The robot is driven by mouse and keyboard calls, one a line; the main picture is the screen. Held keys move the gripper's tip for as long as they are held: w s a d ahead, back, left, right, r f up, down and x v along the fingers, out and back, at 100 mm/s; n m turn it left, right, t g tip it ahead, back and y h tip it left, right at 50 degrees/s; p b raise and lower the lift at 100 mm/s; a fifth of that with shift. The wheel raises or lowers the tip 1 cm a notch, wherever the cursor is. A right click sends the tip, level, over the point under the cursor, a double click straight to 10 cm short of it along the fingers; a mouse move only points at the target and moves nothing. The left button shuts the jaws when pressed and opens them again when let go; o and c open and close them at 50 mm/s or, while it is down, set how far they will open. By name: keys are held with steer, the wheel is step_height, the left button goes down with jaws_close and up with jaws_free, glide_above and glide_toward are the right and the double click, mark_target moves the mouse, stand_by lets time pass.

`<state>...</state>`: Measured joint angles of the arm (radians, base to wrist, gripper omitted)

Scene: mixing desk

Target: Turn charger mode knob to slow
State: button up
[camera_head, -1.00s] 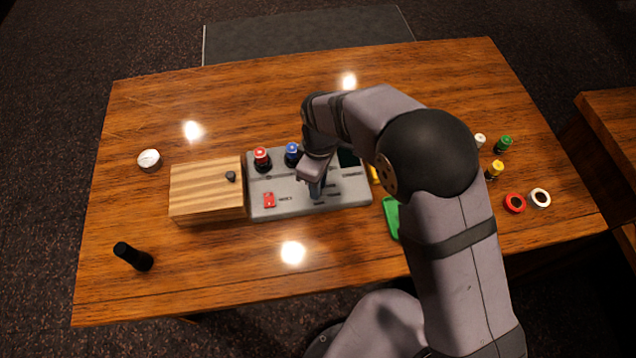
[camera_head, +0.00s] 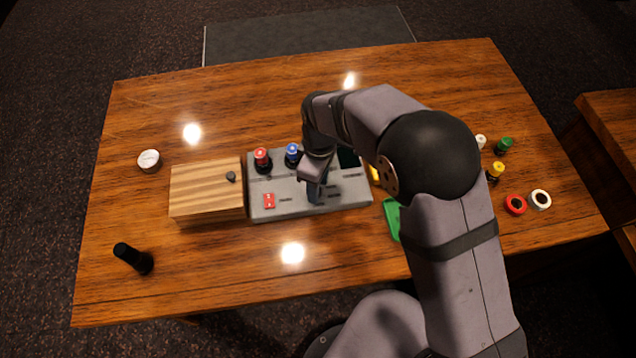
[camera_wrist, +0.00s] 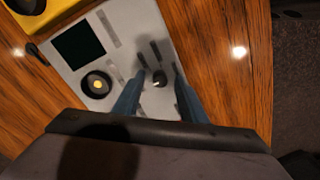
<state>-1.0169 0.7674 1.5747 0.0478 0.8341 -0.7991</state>
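The grey control panel (camera_head: 350,193) lies flat near the middle of the table. In the wrist view a small dark knob with a light mark (camera_wrist: 158,79) sits on the panel (camera_wrist: 141,20) among dark label strips. My gripper (camera_wrist: 158,100) points down at the panel, one blue finger on each side of the knob in the picture, with a clear gap between them. I cannot tell whether the fingers touch the knob. In the head view my gripper (camera_head: 315,192) is low over the panel's middle and hides the knob.
The panel also carries a red-capped button (camera_head: 261,157), a blue-capped button (camera_head: 292,152), a red switch (camera_head: 269,201) and a dark screen (camera_wrist: 78,46). A wooden box (camera_head: 207,190) adjoins its left side. A green tray (camera_head: 392,218) is at the right.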

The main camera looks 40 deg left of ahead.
steer(key=shift+w+r+b, duration=0.15)
steer(key=shift+r+b, duration=0.85)
steer(key=shift+r, duration=2.6)
